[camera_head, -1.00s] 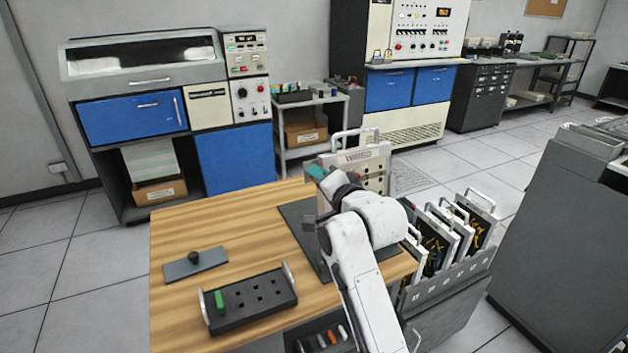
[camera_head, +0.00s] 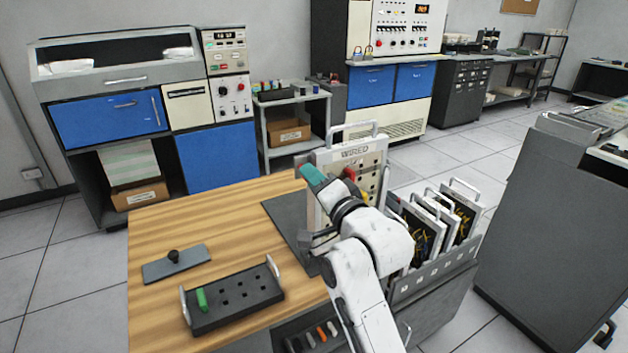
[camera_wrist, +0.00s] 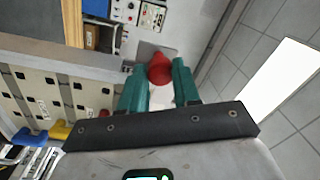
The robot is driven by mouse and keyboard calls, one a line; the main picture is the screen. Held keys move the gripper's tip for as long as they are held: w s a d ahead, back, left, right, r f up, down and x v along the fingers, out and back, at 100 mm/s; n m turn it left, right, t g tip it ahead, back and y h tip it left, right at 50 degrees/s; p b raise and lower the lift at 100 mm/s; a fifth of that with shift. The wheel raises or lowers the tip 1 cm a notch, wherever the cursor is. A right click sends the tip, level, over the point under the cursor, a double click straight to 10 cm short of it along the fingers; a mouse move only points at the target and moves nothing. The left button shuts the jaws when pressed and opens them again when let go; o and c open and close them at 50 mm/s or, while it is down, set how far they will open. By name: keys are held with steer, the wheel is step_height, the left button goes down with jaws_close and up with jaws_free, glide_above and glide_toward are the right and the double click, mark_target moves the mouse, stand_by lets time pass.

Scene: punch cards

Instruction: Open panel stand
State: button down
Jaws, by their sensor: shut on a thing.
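The panel stand is a pale upright panel (camera_head: 318,212) marked WIRED, with a handle on top, on a dark base (camera_head: 284,216) at the table's far right. It also shows in the wrist view (camera_wrist: 38,88), with rows of dark sockets. My gripper (camera_wrist: 158,78) has teal fingers, shut on a red knob (camera_wrist: 160,66) that sits between the fingertips. In the head view, my gripper (camera_head: 328,178) is in front of the panel and a red part (camera_head: 349,174) shows beside it. My wrist hides part of the panel's lower face.
The wooden table (camera_head: 215,222) has free room at its left. A dark plate with a knob (camera_head: 176,264) and a black socket tray with a green plug (camera_head: 240,305) lie at its front. A rack of wired panels (camera_head: 440,272) stands at the right.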

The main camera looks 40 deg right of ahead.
steer(key=shift+f, duration=0.2)
steer(key=c, duration=0.8)
jaws_free()
steer(key=shift+s+r, duration=0.1)
steer(key=shift+s, duration=0.05)
steer(key=b+v, duration=0.1)
steer(key=v, duration=0.9)
steer(key=shift+s+a, duration=0.15)
steer(key=shift+s, duration=0.25)
steer(key=s+a+f+n+g+y, duration=0.1)
steer(key=s+a+f+n+g, duration=0.15)
steer(key=f, duration=0.45)
steer(key=s+a+f+n+g+y, duration=0.1)
steer(key=a+f+n+g, duration=0.15)
steer(key=f, duration=0.45)
steer(key=s+a+f+n+g+y, duration=0.1)
steer(key=s+f+n+g, duration=0.2)
steer(key=f, duration=0.4)
steer(key=s+a+f+n+g, duration=0.2)
steer(key=s+f+n+g, duration=0.1)
steer(key=s+f, duration=0.3)
steer(key=s+a+f+n+g+y, duration=0.1)
steer(key=s+f+n+g, duration=0.3)
steer(key=s, duration=0.5)
step_height(320, 180, down, 2)
steer(key=shift+s+a+f+g+y, duration=0.2)
steer(key=shift+s+a+g+y, duration=0.1)
steer(key=shift+a+g, duration=0.65)
